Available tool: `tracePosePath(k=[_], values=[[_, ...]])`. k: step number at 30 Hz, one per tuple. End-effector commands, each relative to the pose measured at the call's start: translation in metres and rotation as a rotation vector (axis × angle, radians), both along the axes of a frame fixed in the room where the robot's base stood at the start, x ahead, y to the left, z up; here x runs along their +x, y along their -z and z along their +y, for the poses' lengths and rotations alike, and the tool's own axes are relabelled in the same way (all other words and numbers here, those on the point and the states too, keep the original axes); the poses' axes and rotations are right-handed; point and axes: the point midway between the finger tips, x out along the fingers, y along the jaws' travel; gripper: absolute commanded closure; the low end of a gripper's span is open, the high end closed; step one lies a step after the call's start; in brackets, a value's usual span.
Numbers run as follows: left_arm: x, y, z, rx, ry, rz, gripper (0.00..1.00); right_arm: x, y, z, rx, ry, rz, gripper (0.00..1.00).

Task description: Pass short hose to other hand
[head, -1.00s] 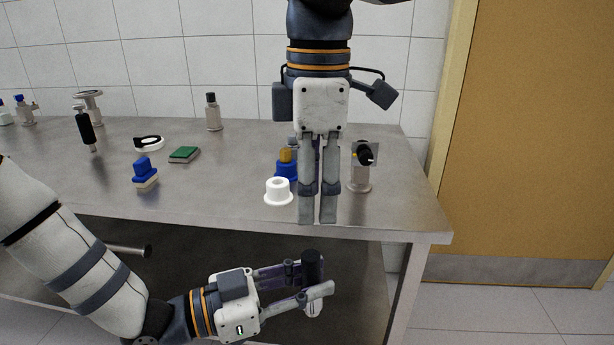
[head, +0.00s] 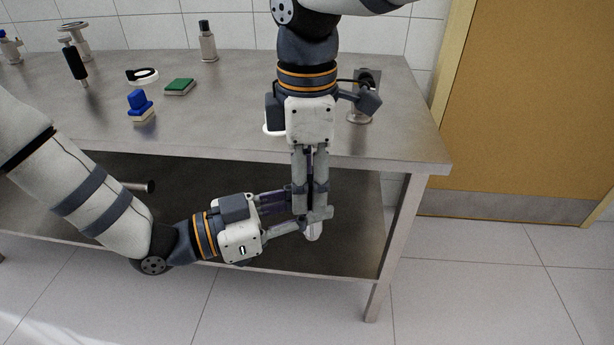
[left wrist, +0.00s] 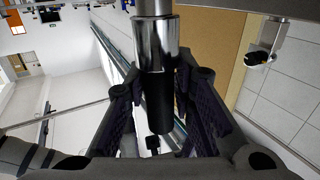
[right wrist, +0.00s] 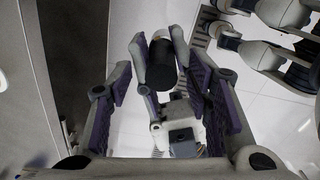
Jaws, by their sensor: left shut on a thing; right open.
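The short hose shows in the left wrist view (left wrist: 157,85) as a dark cylinder with a shiny metal part. My left gripper (head: 302,208) is shut on it, in front of the table's lower opening. In the head view the hose is mostly hidden behind my right fingers; a pale end (head: 314,232) shows below them. My right gripper (head: 314,212) points straight down, open, at the left fingertips. In the right wrist view the hose's black end (right wrist: 162,65) lies between the open right fingers, with the left fingers around it. I cannot tell whether the right fingers touch it.
The metal table (head: 220,125) stands behind both grippers, with its front edge close behind the right gripper. The floor in front is clear.

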Motion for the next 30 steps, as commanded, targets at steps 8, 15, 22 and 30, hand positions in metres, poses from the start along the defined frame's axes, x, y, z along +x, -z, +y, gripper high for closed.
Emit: tracePosePath(k=[8, 15, 22, 30], values=[[0.000, 0.000, 0.000, -0.001, 0.000, 0.000, 1.00, 0.000, 0.000, 0.000, 0.000, 0.000, 0.000, 0.99], [0.000, 0.000, 0.000, -0.001, 0.000, 0.000, 0.54, 0.000, -0.001, 0.000, 0.000, 0.000, -0.001, 1.00], [0.000, 0.000, 0.000, -0.001, 0.000, 0.000, 0.54, 0.000, -0.001, 0.000, 0.000, 0.000, 0.000, 1.00], [-0.020, -0.001, 0.046, 0.000, -0.004, -0.001, 0.54, 0.000, -0.001, 0.000, 0.000, 0.000, 0.000, 1.00]])
